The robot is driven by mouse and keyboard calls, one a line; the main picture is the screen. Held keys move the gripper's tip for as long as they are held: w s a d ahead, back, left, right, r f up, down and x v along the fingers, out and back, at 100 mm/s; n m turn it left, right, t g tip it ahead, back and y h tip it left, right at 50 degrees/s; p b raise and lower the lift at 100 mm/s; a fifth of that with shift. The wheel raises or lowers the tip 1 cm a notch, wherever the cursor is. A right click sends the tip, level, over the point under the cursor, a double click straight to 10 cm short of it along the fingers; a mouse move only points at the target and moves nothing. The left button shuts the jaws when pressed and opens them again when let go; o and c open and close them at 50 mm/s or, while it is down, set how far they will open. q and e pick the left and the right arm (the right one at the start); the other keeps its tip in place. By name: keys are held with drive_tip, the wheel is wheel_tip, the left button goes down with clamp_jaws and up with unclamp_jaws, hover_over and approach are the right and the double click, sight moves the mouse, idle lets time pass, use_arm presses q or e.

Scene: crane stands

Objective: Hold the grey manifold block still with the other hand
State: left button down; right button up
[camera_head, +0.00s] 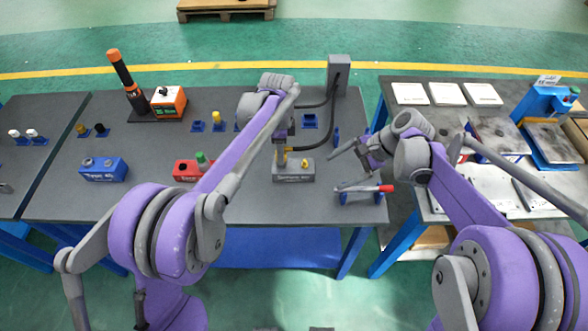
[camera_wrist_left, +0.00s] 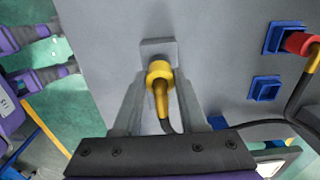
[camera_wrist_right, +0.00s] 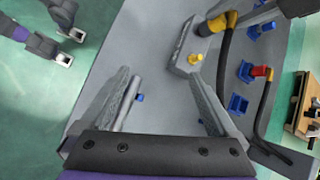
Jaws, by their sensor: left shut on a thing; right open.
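The grey manifold block (camera_head: 294,174) stands on the table near its front edge, with a small yellow fitting on top at its right. My left gripper (camera_head: 282,148) is shut on a yellow plug (camera_wrist_left: 158,74) with a dark cable, at the left end of the block's top. Whether the plug is fully seated cannot be told. The block also shows in the right wrist view (camera_wrist_right: 181,60). My right gripper (camera_head: 338,165) is open and empty, to the right of the block and apart from it. In the right wrist view the block lies beyond its fingertips.
A red-handled tool (camera_head: 372,188) rests on a blue stand close to my right gripper. A red block (camera_head: 184,170) and a blue block (camera_head: 104,168) stand to the left. A grey post (camera_head: 339,72) carries cables behind. Another table (camera_head: 400,112) is at the right.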

drive_tip(key=w+f+m+y, duration=0.1)
drive_tip(key=w, duration=0.1)
drive_tip(key=w+f+m+y, duration=0.1)
drive_tip(key=w+f, duration=0.1)
drive_tip(key=w+d+f+m+g+y, duration=0.1)
drive_tip(key=w+m, duration=0.1)
drive_tip(key=w, duration=0.1)
drive_tip(key=shift+f, duration=0.2)
drive_tip(key=shift+w+d+f+m+y, duration=0.1)
drive_tip(key=shift+w+f+m+y, duration=0.2)
drive_tip(key=shift+w+f+m, duration=0.1)
drive_tip(key=shift+x, duration=4.5)
drive_tip(key=shift+s, duration=0.1)
drive_tip(key=shift+r, duration=0.1)
clamp_jaws()
